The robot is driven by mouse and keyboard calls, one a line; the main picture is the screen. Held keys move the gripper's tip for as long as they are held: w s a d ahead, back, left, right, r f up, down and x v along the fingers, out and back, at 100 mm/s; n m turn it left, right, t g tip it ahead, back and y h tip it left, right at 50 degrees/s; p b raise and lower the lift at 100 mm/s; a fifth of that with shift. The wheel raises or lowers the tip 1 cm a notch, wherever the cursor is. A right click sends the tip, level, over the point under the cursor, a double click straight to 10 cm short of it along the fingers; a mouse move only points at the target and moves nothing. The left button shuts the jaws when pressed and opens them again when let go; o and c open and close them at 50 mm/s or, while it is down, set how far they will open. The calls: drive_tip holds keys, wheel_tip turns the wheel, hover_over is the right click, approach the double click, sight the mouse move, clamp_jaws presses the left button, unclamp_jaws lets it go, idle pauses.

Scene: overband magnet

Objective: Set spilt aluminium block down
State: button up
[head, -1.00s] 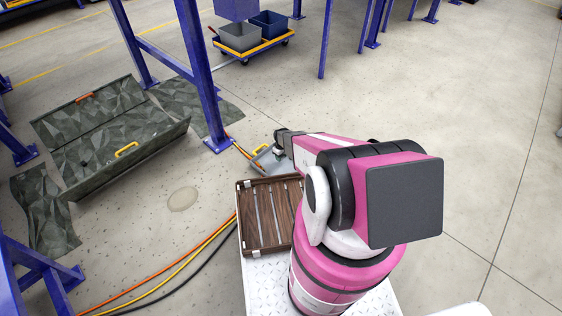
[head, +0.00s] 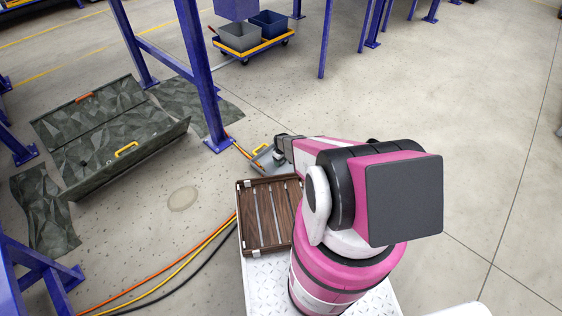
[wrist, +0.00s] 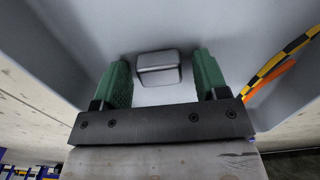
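The aluminium block (wrist: 158,70) is a small grey block with rounded edges. In the wrist view it rests on the pale grey floor of a tray (wrist: 225,25). My gripper (wrist: 160,60) has two green fingers, spread wide, one on each side of the block, with a visible gap on both sides. In the head view the grey tray (head: 262,160) with a yellow handle stands on the floor past my base, and my wrist is over it. The block cannot be made out in the head view.
A slatted brown wooden tray (head: 241,220) sits on my base. Orange, yellow and black hoses run along the floor. A blue post (head: 205,90) rises behind the grey tray. A large green-grey trough (head: 120,160) lies at left. Open floor is to the right.

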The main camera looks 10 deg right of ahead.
drive_tip(key=shift+r, duration=0.1)
wheel_tip(320, 180, up, 13)
drive_tip(key=s+r+m, duration=0.2)
drive_tip(key=s+r, duration=0.6)
drive_tip(key=r, duration=0.5)
drive_tip(key=s+r+m, duration=0.2)
drive_tip(key=s+r, duration=0.7)
drive_tip(key=r, duration=0.5)
drive_tip(key=s+r+m, duration=0.3)
drive_tip(key=s+r, duration=0.5)
drive_tip(key=r, duration=0.6)
drive_tip(key=shift+s+a, duration=0.3)
drive_tip(key=shift+a, duration=0.05)
